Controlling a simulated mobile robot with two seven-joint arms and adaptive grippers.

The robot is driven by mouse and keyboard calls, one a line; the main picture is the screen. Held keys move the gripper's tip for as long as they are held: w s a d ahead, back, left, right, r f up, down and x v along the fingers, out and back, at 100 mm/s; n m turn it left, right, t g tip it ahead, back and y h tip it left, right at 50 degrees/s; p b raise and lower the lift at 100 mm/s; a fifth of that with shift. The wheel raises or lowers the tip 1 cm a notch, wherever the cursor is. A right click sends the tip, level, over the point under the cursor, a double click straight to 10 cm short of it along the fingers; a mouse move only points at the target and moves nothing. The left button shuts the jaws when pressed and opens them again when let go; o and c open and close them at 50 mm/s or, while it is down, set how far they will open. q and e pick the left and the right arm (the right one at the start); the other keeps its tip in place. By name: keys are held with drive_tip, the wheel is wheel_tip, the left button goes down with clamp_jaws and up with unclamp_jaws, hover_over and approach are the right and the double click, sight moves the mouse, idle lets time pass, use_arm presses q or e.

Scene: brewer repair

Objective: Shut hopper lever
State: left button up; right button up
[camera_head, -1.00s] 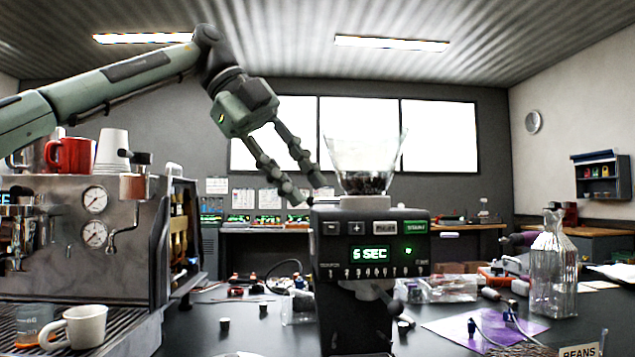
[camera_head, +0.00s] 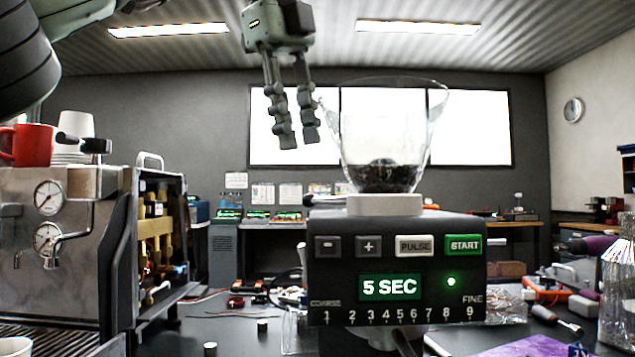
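The grinder (camera_head: 396,262) stands in the centre, its display reading 5 SEC. A clear hopper (camera_head: 385,130) with dark beans in the bottom sits upright on its light collar. A short dark piece (camera_head: 322,200), which looks like the hopper lever, sticks out left of the collar at the top of the grinder. My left gripper (camera_head: 297,140) hangs fingers down, left of the hopper and above the dark piece, apart from both. Its two fingers have a narrow gap with nothing between them. My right gripper is not in view.
An espresso machine (camera_head: 70,250) with a red mug (camera_head: 28,145) and stacked cups on top stands at the left. A glass bottle (camera_head: 617,280) stands at the right edge. Cables and small parts lie on the dark table behind the grinder.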

sight(306, 197)
use_arm(q)
drive_tip(key=x, duration=0.7)
drive_tip(key=shift+s+f, duration=0.15)
drive_tip(key=shift+f, duration=0.05)
clamp_jaws()
